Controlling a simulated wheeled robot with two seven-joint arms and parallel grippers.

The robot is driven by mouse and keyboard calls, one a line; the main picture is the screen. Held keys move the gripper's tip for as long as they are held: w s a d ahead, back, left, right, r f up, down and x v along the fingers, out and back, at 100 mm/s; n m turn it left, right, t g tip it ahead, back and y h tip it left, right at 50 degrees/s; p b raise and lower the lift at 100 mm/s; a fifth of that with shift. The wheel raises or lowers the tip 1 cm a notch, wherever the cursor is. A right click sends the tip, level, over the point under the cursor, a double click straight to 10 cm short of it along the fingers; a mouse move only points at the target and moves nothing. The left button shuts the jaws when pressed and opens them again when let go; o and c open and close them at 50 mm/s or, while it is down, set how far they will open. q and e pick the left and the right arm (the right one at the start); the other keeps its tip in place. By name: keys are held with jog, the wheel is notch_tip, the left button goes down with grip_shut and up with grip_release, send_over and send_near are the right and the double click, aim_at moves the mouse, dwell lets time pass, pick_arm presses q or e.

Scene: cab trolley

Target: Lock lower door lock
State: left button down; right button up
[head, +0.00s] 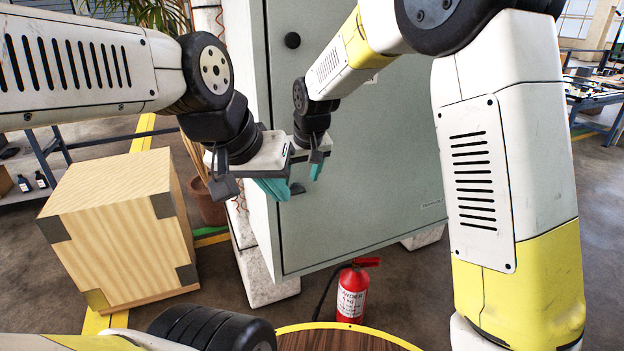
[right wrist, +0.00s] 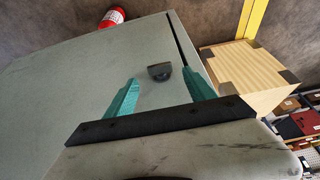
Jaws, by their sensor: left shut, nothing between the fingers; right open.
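The lower door lock is a small dark knob (head: 297,188) low on the left side of the grey-green cabinet door (head: 375,190). It shows clearly in the right wrist view (right wrist: 160,72), near the door's edge. My right gripper (right wrist: 160,77) is open and empty, with its teal fingers on either side of the knob and apart from it. The head view also shows it at the lock (head: 302,175), partly hidden. My left gripper (head: 272,190) is shut and empty, just left of the lock in the head view; the grippers overlap there. The door looks closed.
A black upper knob (head: 292,40) sits higher on the door. A wooden crate (head: 120,225) stands left of the cabinet, and a red fire extinguisher (head: 352,292) stands on the floor in front. A plant pot (head: 205,203) stands behind the crate.

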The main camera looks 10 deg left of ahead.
aim_at(298, 190)
jog(key=x, duration=0.4)
jog(key=c, duration=1.4)
